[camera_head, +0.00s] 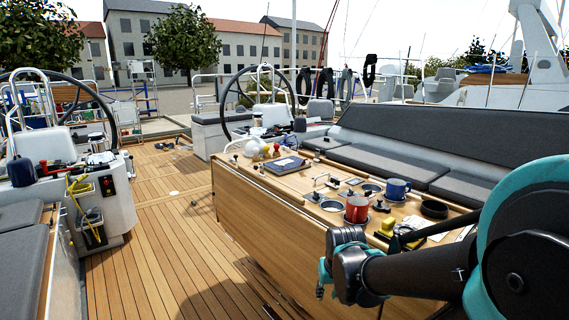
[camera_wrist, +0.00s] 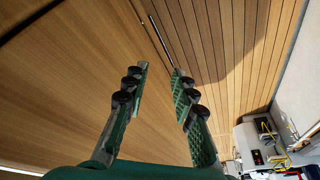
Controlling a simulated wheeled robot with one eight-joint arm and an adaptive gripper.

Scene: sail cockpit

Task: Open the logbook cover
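A flat, dark blue-grey, book-like item (camera_head: 287,164) lies on the cockpit table in the head view. It looks like the logbook and appears shut, but it is small in the picture. My gripper (camera_wrist: 161,70) is open and empty in the wrist view, with its green-padded fingers apart. It faces the wooden table side and the deck. The logbook is not in the wrist view. In the head view my arm comes in from the right, over the table's near end, well apart from the logbook.
The wooden table (camera_head: 255,207) also holds a red mug (camera_head: 357,210), a blue mug (camera_head: 397,189), a black ring-shaped item (camera_head: 434,209), a yellow item (camera_head: 387,228) and white and coloured round items at its far end. The deck (camera_head: 150,235) to the left is mostly clear.

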